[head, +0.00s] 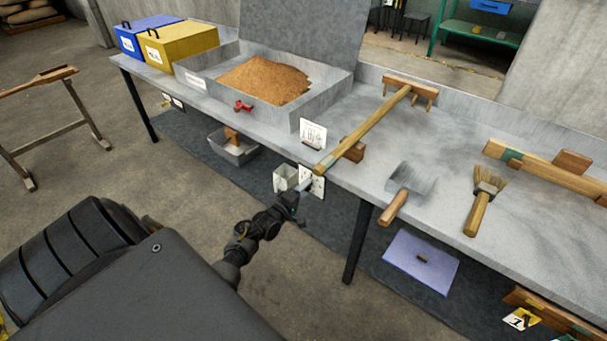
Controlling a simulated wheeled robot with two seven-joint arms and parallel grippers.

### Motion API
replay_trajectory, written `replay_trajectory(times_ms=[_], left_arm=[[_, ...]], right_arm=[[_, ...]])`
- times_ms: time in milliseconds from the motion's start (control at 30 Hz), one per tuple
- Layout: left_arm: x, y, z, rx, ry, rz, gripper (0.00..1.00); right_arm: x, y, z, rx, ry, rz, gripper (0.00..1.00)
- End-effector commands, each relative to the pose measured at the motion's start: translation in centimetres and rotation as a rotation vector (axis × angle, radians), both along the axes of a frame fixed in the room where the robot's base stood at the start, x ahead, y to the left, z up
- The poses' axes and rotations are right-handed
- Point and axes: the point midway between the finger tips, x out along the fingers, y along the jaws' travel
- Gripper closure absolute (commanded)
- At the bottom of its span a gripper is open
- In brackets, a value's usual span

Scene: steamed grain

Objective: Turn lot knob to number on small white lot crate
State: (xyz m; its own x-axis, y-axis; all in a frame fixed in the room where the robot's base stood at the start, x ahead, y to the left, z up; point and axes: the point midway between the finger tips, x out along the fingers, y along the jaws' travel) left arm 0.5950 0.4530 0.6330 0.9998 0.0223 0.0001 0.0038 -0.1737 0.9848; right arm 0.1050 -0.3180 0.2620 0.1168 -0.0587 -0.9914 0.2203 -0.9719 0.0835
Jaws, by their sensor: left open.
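A small white crate (284,176) shows just below the front edge of the grey table. Beside it on its right is a white panel (317,187) with dark marks; a knob or number on it is too small to make out. My left gripper (297,198) is at the lower left of this panel, open, with its fingers partly over the panel's edge. Whether it touches anything there I cannot tell. My right gripper is not in view.
On the table (365,187) stand a metal tray of brown grain (265,80), a white card (313,133), a long wooden rake (365,130) overhanging the front edge, a scoop (410,180) and a brush (482,198). A table leg (357,243) stands right of my gripper.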

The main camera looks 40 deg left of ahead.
Motion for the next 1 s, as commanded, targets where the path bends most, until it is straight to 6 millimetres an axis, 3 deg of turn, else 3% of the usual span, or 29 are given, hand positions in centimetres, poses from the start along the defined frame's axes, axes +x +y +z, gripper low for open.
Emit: replay_trajectory(times_ms=[233,433,700,1000], left_arm=[[-1.6,-0.1,0.0,0.000,0.002,-0.001,0.48],[-5.6,-0.2,0.0,0.000,0.002,-0.001,0.48],[-9.8,-0.2,0.0,0.001,0.000,0.000,0.48],[-10.9,-0.2,0.0,0.000,0.000,0.001,0.48]], right_arm=[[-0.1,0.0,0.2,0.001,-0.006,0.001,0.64],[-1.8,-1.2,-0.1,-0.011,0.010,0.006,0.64],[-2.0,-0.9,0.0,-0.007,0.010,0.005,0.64],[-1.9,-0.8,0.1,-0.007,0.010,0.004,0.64]])
